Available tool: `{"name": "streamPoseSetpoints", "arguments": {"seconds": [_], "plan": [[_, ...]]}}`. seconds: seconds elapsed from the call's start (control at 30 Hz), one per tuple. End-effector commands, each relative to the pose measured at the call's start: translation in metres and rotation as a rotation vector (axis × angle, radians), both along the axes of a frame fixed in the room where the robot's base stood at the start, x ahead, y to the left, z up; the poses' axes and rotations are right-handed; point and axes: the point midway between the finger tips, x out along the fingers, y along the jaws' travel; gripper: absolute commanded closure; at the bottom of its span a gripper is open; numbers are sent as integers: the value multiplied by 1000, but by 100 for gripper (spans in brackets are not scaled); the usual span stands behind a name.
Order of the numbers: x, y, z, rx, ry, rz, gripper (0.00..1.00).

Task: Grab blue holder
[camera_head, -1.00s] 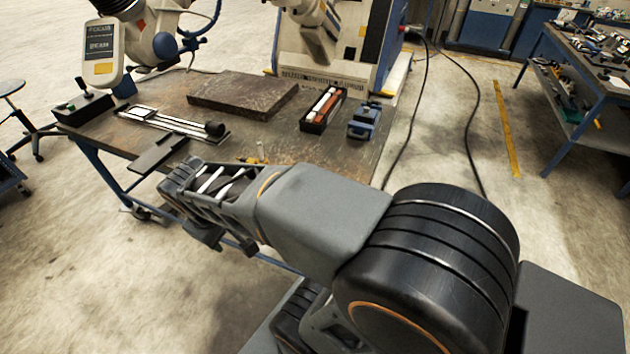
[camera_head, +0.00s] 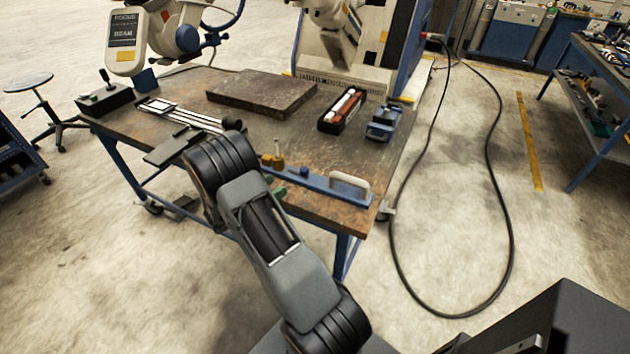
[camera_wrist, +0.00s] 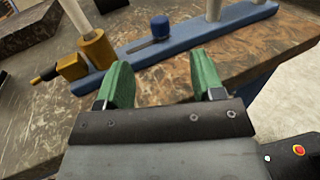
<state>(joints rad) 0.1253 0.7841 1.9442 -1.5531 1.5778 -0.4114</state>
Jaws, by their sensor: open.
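A long blue holder bar (camera_head: 318,183) lies along the front edge of the table. It has a white handle (camera_head: 350,182) at its right end, a blue knob (camera_wrist: 160,26), and a brass fitting (camera_wrist: 97,48) at its left part. My gripper (camera_head: 279,190) is low over the front edge, partly hidden by my arm in the head view. In the wrist view, its two green fingers (camera_wrist: 160,78) are apart with nothing between them. They point toward the middle of the bar, just in front of it. I cannot tell whether they touch it.
A small blue vise-like fixture (camera_head: 384,122) and a dark tray (camera_head: 341,110) with white and reddish pieces stand behind. A dark slab (camera_head: 262,92) and a control box with joystick (camera_head: 105,98) are farther left. A black cable (camera_head: 505,190) loops on the floor at right.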

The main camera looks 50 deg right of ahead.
Motion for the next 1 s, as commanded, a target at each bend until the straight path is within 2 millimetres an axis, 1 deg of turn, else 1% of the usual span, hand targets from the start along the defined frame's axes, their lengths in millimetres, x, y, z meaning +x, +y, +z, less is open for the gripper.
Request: {"name": "streamPoseSetpoints", "arguments": {"seconds": [0.03, 0.1, 0.3, 0.43, 0.63, 0.9, 1.0], "plan": [[-2, -10, 0, -2, 4, -2, 38], [-4, -23, 0, -2, 4, -2, 38], [-8, -55, 0, -2, 2, -1, 38], [-9, -67, 0, -2, 2, 1, 38], [-11, -77, -1, -1, 3, 2, 38], [-14, -112, -3, 0, 2, -1, 38], [-15, -120, -3, -1, 1, 0, 38]]}}
